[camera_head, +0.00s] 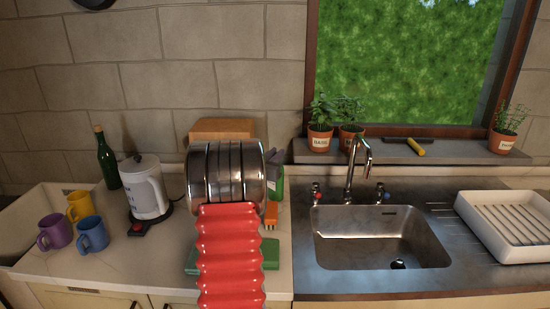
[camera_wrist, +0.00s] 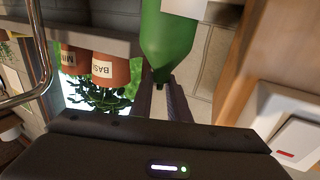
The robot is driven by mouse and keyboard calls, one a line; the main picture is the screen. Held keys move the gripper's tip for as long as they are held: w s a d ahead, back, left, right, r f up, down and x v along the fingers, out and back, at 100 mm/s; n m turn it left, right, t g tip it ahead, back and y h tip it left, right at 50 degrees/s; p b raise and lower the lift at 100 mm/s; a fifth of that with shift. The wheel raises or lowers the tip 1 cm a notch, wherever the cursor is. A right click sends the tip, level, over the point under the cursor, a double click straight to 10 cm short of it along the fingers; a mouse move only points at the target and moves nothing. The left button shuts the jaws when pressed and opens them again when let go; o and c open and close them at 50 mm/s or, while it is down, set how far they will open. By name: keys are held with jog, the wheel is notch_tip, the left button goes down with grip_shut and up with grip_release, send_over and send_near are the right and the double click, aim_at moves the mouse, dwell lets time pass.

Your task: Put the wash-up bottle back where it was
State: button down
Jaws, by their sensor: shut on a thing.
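The wash-up bottle, a green bottle (camera_wrist: 168,38), fills the top middle of the wrist view and tapers to a narrow dark tip. In the head view a green bottle (camera_head: 278,182) partly shows just right of my arm's metal drum. My gripper (camera_wrist: 162,88) has its fingers closed around the bottle's narrow end. The picture there is upside down, so the bottle looks upright, tip up. Whether the bottle's base touches the counter is hidden.
A green pad (camera_head: 270,253) and an orange brush (camera_head: 270,214) lie near my arm. The sink (camera_head: 380,238) and tap (camera_head: 352,165) are right, with a white rack (camera_head: 510,225) beyond. A kettle (camera_head: 146,190) and mugs (camera_head: 90,235) stand left. Potted herbs (camera_head: 320,135) line the sill.

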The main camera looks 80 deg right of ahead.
jog(key=shift+f, duration=0.2)
jog(key=c, duration=1.7)
grip_release()
jog(key=shift+a+r, duration=0.1)
jog(key=shift+a, duration=0.1)
jog(key=a, duration=0.3)
jog(key=w+a, duration=0.1)
jog(key=a, duration=0.3)
jog(key=w+a, duration=0.1)
jog(key=a, duration=0.3)
jog(key=shift+a, duration=0.2)
jog(key=shift+w, duration=0.1)
